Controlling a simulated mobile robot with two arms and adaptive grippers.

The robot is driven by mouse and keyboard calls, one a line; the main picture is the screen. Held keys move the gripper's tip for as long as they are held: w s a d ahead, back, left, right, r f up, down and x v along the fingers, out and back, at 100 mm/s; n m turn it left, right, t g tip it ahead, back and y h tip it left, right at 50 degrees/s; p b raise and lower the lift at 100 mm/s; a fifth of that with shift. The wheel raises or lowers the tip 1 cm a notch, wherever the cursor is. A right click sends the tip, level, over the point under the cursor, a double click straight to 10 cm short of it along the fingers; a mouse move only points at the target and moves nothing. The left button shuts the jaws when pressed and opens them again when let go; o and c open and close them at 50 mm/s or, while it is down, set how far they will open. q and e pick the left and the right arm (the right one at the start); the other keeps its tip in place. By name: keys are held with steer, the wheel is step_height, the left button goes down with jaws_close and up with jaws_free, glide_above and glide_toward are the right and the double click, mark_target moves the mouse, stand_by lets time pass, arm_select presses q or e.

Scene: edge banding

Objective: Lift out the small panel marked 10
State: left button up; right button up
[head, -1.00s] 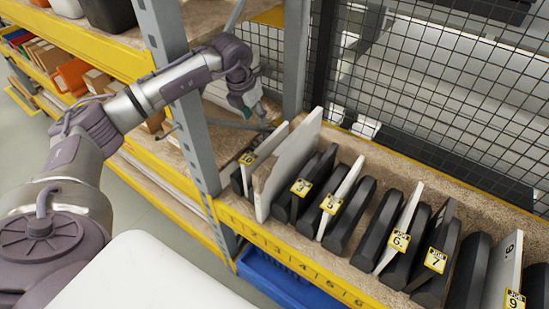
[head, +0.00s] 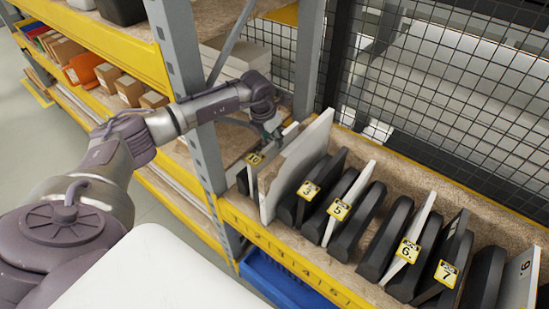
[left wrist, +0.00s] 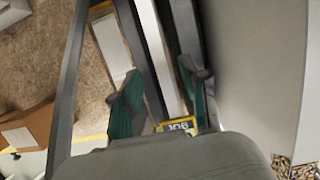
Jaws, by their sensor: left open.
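The small panel marked 10 (head: 254,159) stands upright at the left end of the rack, its yellow label facing front. A tall pale panel (head: 297,165) stands just right of it and partly hides its slot. My left gripper (head: 271,130) is at the top of the small panel, pointing down. In the left wrist view the open green fingers (left wrist: 160,88) stand on either side of the panel's pale edge (left wrist: 154,45), with a yellow job label (left wrist: 178,125) near them. Whether a finger touches the panel cannot be told. My right gripper is not in view.
Black dividers (head: 357,222) and other labelled panels fill the rack to the right. A grey shelf post (head: 208,160) stands close to my left arm. Wire mesh (head: 440,90) rises behind the rack. A blue bin (head: 280,283) sits below.

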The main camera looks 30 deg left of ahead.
arm_select(q)
steer(key=p+x, duration=0.2)
steer(key=x, duration=0.3)
steer(key=shift+w+d+f, duration=0.15)
steer(key=shift+w, duration=0.1)
jaws_close()
